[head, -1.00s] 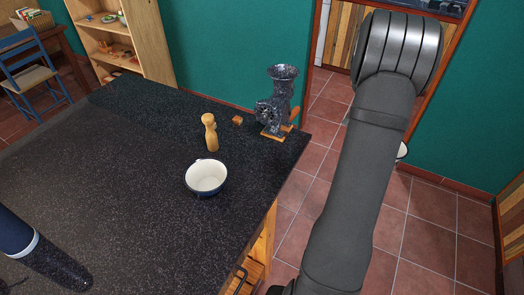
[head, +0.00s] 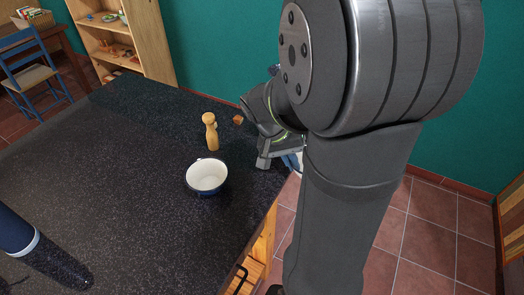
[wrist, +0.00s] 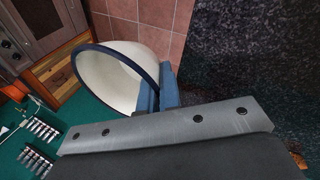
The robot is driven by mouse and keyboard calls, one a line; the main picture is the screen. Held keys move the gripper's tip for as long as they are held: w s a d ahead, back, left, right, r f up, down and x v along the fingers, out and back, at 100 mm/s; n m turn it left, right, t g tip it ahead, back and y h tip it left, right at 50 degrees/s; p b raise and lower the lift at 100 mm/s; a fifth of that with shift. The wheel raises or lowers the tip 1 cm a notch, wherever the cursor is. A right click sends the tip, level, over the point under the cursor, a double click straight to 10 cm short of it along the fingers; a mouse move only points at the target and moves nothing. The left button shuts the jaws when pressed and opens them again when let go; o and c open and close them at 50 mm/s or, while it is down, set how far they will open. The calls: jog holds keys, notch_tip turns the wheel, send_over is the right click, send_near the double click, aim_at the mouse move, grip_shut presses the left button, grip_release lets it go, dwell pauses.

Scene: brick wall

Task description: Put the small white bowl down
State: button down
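The small white bowl (wrist: 120,75) has a dark rim and hangs tilted in the wrist view. My gripper (wrist: 158,92) is shut on its rim, with a blue finger pad on each side. In the wrist view, the bowl appears over red floor tiles beside the dark counter (wrist: 240,55). In the head view, my gripper (head: 288,160) is at the counter's right edge; my arm hides nearly all of the held bowl. Another bowl (head: 206,176), white inside and dark blue outside, stands upright on the counter, left of my gripper.
A wooden pepper mill (head: 211,132) stands behind the bowl on the counter. A small brown block (head: 238,119) lies near the back edge. My arm hides the grinder. A dark blue cylinder (head: 15,232) is at the lower left.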

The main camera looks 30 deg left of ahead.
jog(key=s+a+n, duration=0.1)
jog(key=s+n, duration=0.1)
jog(key=s, duration=0.2)
jog(key=s+a+n+t+y, duration=0.1)
jog(key=s+n, duration=0.1)
jog(key=s, duration=0.3)
jog(key=s+a+n+t, duration=0.1)
jog(key=s, duration=0.3)
jog(key=shift+s+a+f+n+y, duration=0.15)
jog(key=shift+a+n+y, duration=0.1)
jog(key=shift+n+y, duration=0.15)
send_near(253, 154)
jog(key=d+f, duration=0.3)
jog(key=shift+f, duration=0.35)
jog(key=shift+w+a+f, duration=0.15)
jog(key=shift+w+a, duration=0.35)
jog(key=shift+w, duration=0.05)
jog(key=shift+w+a+f, duration=0.2)
jog(key=shift+w+a, duration=0.25)
jog(key=shift+w, duration=0.15)
jog(key=shift+f, duration=0.35)
jog(key=shift+f, duration=0.15)
jog(key=c, duration=2)
grip_release()
jog(key=o, duration=0.4)
jog(key=shift+c, duration=0.2)
